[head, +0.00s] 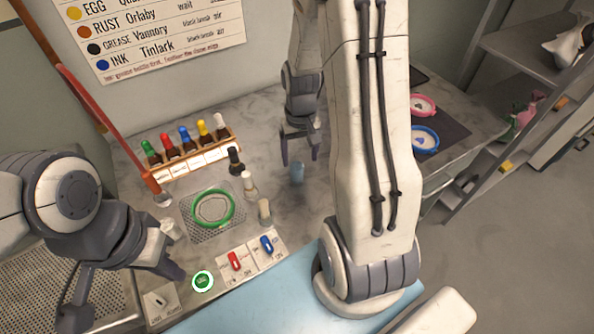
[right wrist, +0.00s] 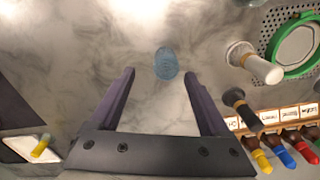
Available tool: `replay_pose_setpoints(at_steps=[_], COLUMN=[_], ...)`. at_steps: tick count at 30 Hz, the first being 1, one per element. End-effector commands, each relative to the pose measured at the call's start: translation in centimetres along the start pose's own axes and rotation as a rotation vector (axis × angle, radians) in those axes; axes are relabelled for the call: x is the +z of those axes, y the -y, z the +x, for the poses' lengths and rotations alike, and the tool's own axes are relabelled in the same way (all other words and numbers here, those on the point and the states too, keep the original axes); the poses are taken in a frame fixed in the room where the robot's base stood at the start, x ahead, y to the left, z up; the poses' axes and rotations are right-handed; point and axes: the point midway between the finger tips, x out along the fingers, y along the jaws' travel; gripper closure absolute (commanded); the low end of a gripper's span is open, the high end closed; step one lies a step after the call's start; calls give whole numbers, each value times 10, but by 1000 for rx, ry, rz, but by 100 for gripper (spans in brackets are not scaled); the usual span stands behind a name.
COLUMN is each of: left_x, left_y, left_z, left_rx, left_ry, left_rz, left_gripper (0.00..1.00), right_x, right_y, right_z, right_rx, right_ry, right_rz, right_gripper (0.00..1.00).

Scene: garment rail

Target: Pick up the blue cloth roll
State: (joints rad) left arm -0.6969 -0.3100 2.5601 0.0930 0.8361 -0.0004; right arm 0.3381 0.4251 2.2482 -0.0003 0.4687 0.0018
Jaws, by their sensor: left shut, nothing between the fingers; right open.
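The blue cloth roll (head: 297,173) stands on the grey marbled counter, small and pale blue. In the right wrist view the roll (right wrist: 166,63) lies just beyond the fingertips, nearly in line with the gap between them. My right gripper (head: 300,158) is open and empty, pointing down close to the roll; its fingers (right wrist: 159,75) also show in the right wrist view. I see no contact with the roll. My left gripper (head: 178,272) is shut and empty at the lower left, far from the roll.
A dark bottle (head: 236,161), a white-capped bottle (head: 250,186) and a small cream-topped bottle (head: 264,211) stand left of the roll. Behind them is a wooden rack (head: 195,160) of coloured-cap bottles. A green hoop (head: 212,208) lies on a perforated plate.

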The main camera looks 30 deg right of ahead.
Motion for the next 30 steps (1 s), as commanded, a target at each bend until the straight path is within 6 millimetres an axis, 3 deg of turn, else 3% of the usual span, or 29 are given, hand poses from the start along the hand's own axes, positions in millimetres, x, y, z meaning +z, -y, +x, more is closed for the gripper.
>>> replay_pose_setpoints(at_steps=[12, 21, 22, 28, 30], left_x=[0, 0, 0, 0, 0], left_y=[-1, -1, -1, -1, -1], left_z=[-9, -9, -9, -9, -9], left_rx=[0, 0, 0, 0, 0], left_ry=[0, 0, 0, 0, 0], left_rz=[0, 0, 0, 0, 0], left_gripper=[100, 100, 100, 100, 100], right_x=[0, 0, 0, 0, 0], right_y=[8, 8, 8, 8, 8], right_z=[48, 54, 54, 53, 53], right_rx=[0, 0, 0, 0, 0], right_ry=[3, -1, -1, -1, -1], right_rz=[-1, -1, -1, -1, -1], right_gripper=[20, 20, 24, 100, 100])
